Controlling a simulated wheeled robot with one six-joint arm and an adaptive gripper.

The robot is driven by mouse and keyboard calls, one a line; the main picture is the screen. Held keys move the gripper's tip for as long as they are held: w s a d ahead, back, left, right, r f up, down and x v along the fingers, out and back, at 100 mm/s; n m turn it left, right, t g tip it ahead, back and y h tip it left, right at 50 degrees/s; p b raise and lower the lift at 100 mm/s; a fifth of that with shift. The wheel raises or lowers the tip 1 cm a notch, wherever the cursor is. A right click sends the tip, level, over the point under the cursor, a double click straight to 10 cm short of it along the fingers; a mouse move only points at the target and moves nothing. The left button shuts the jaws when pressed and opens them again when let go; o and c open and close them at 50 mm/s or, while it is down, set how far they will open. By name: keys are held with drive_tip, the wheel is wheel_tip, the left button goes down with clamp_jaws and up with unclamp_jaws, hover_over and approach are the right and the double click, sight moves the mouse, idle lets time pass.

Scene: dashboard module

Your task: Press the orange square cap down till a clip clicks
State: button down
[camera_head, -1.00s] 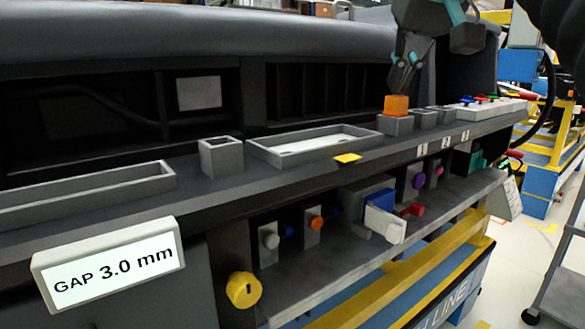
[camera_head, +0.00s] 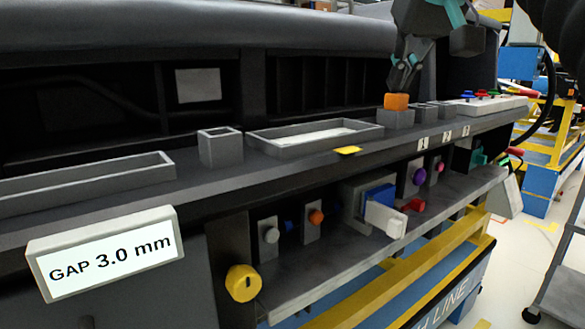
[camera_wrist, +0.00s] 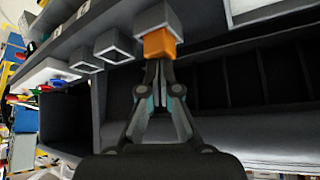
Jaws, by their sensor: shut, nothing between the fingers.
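The orange square cap (camera_head: 397,101) sits on the leftmost of the small grey square sockets (camera_head: 395,119), above the label "1". It stands partly proud of the socket's rim. My gripper (camera_head: 400,90) is above it with the fingers shut and pointing down, the tips at or very near the cap's top. In the wrist view the cap (camera_wrist: 159,43) shows just beyond the closed fingertips (camera_wrist: 158,64). I cannot tell whether the tips touch it. A display (camera_head: 105,254) at front left reads "GAP 3.0 mm".
Two more grey sockets (camera_head: 424,115) stand right of the first, and a tray (camera_head: 320,135) lies to its left. A panel with coloured knobs (camera_head: 482,102) is farther right. A lower shelf carries several knobs and a blue-white part (camera_head: 382,212).

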drive_tip(key=shift+f, duration=0.1)
idle(0.3)
wheel_tip(320, 180, up, 6)
drive_tip(key=p, duration=0.6)
wheel_tip(320, 180, up, 2)
drive_tip(key=shift+r, duration=0.1)
idle(0.3)
